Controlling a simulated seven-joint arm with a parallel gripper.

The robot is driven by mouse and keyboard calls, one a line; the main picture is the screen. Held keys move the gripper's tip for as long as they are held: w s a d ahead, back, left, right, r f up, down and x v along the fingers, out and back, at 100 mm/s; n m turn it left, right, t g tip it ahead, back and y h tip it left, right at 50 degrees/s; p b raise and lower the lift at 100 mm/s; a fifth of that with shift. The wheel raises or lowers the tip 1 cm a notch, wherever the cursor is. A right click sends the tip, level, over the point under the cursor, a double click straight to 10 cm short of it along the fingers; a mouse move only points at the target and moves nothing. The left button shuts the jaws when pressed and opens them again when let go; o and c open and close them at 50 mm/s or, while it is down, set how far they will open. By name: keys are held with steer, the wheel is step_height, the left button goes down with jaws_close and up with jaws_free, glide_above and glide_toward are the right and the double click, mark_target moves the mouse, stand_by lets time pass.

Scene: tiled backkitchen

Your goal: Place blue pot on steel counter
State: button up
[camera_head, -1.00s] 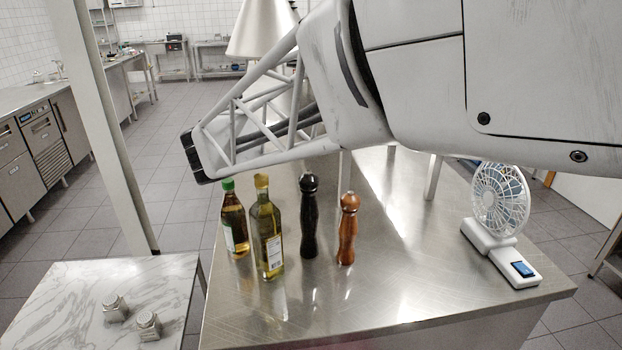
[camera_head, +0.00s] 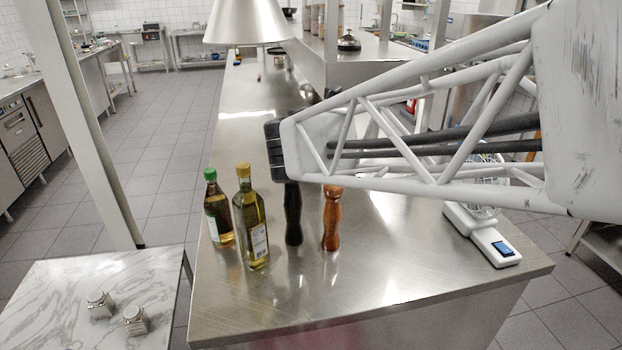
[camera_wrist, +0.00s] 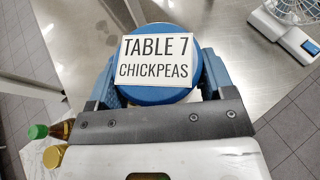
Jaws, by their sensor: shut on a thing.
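The blue pot (camera_wrist: 162,31) shows in the wrist view as a round blue lid, with a white card reading "TABLE 7 CHICKPEAS" on top. My gripper (camera_wrist: 160,88) has a blue finger on each side of it and is shut on it. In the head view my arm's end hides the pot and the fingers. The steel counter (camera_head: 370,265) fills the middle of the head view, and its top (camera_wrist: 85,30) lies below the pot in the wrist view. I cannot tell how high the pot is above the counter.
Two oil bottles (camera_head: 252,222), a black pepper mill (camera_head: 293,215) and a brown mill (camera_head: 331,222) stand on the counter's left part. A small fan (camera_head: 484,237) stands at its right edge. The front middle is clear. A marble table (camera_head: 75,290) with two shakers stands front left.

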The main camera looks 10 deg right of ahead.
steer(key=s+d+f+m+g+h, duration=0.1)
steer(key=s+d+f, duration=0.3)
steer(key=f, duration=0.4)
steer(key=s+d+f+m+g+h, duration=0.1)
steer(key=s+d+f+m+g, duration=0.1)
steer(key=s+d+f, duration=0.3)
steer(key=s+d+f+m+g+h, duration=0.1)
steer(key=s+d+f, duration=0.4)
steer(key=f, duration=0.5)
steer(key=shift+s+d+f+m+h, duration=0.15)
steer(key=shift+s+f+m+h, duration=0.15)
steer(key=shift+s+m+h, duration=0.35)
steer(key=shift+w, duration=0.1)
steer(key=w+d, duration=0.1)
steer(key=w, duration=0.4)
steer(key=w+d+f, duration=0.1)
steer(key=w+d, duration=0.1)
steer(key=w, duration=0.3)
steer(key=w+d, duration=0.1)
steer(key=w, duration=0.4)
steer(key=shift+w+d+f, duration=0.2)
steer(key=shift+d+f, duration=0.05)
steer(key=shift+d, duration=0.1)
steer(key=shift+f, duration=1.75)
steer(key=shift+f, duration=0.15)
steer(key=o, duration=1.1)
